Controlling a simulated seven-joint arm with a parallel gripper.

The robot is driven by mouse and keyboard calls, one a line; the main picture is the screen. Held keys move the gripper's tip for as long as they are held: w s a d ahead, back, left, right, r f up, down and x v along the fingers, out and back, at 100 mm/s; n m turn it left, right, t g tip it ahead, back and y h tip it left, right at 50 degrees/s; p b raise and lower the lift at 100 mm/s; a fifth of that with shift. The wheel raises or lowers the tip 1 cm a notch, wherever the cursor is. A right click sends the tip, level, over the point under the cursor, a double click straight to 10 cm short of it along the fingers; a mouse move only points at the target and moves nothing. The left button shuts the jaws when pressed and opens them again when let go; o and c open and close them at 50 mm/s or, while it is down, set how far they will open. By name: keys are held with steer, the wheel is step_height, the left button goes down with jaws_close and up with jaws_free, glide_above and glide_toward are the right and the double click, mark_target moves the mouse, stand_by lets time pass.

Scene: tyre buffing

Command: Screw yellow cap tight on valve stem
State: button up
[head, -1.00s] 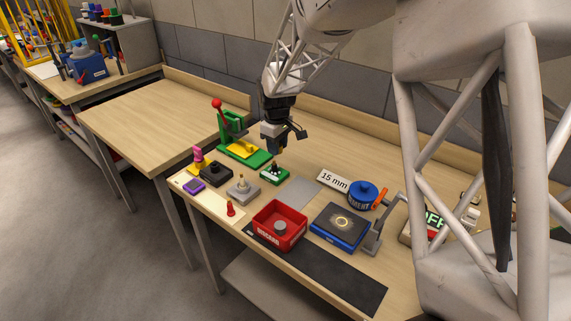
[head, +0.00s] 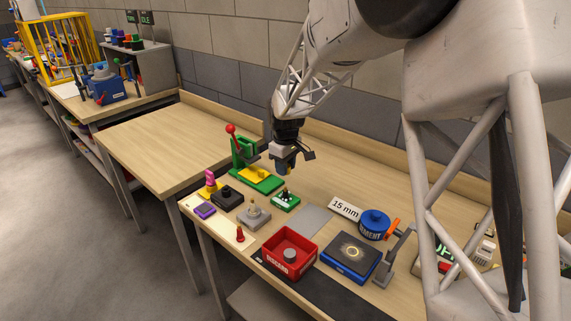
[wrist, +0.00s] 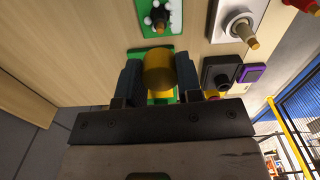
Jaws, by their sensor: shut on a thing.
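My gripper (wrist: 159,82) is shut on the yellow cap (wrist: 158,66), a short cylinder between the two dark fingers in the wrist view. In the head view my gripper (head: 287,170) hangs above the bench, above and apart from a small green-and-white base (head: 286,202) with a dark upright stem. That base (wrist: 147,28) and its brass-tipped stem (wrist: 159,17) show beyond the cap in the wrist view. A grey block (head: 254,218) nearby also carries a brass-tipped stem (wrist: 249,42). I cannot tell which stem is the valve stem by label.
A green lever press (head: 250,172) with a red knob stands behind left. A black block (head: 227,197), a purple pad (head: 205,211) and a red piece (head: 240,234) lie left. A red discard bin (head: 290,256), blue heater-like box (head: 350,258) and cement pot (head: 375,222) stand right.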

mark_target(285, 187)
steer(key=shift+f, duration=2.3)
steer(key=shift+f, duration=1.45)
